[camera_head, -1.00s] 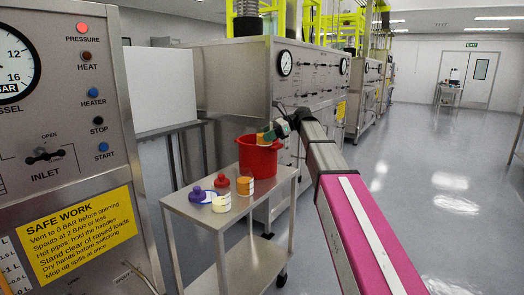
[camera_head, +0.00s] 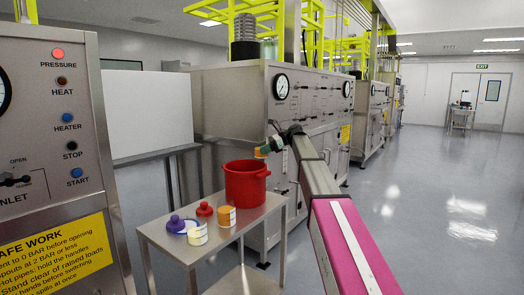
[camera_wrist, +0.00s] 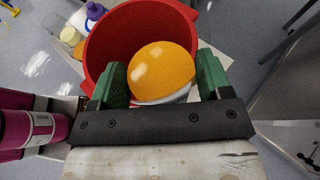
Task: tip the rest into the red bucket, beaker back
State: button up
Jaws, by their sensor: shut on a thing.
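My gripper (camera_wrist: 161,84) is shut on a beaker (camera_wrist: 160,72), its green fingers on either side. A rounded orange-yellow surface fills most of what I see of the beaker, with a pale rim below it. I cannot tell how much is inside. In the wrist view the beaker overlaps the inside of the red bucket (camera_wrist: 99,40). In the head view my gripper (camera_head: 268,150) holds the small orange beaker (camera_head: 259,154) just above the rim of the red bucket (camera_head: 246,186). The bucket stands upright on the steel trolley (camera_head: 262,216).
On the trolley, left of the bucket, stand a purple-topped bottle (camera_head: 176,224), a red-topped container (camera_head: 205,210), a cream jar (camera_head: 197,235) and an orange jar (camera_head: 227,216). A control panel (camera_head: 60,130) is at left and a steel cabinet (camera_head: 235,95) behind. Open floor lies right.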

jog(key=shift+s+a+f+n+t+h, duration=0.3)
jog(key=shift+s+a+h, duration=0.1)
jog(key=shift+h, duration=0.3)
jog(key=shift+s+a+r+n+t+h, duration=0.3)
jog(key=shift+a+r+t+h, duration=0.2)
jog(key=shift+h, duration=0.5)
jog(key=shift+f, duration=0.1)
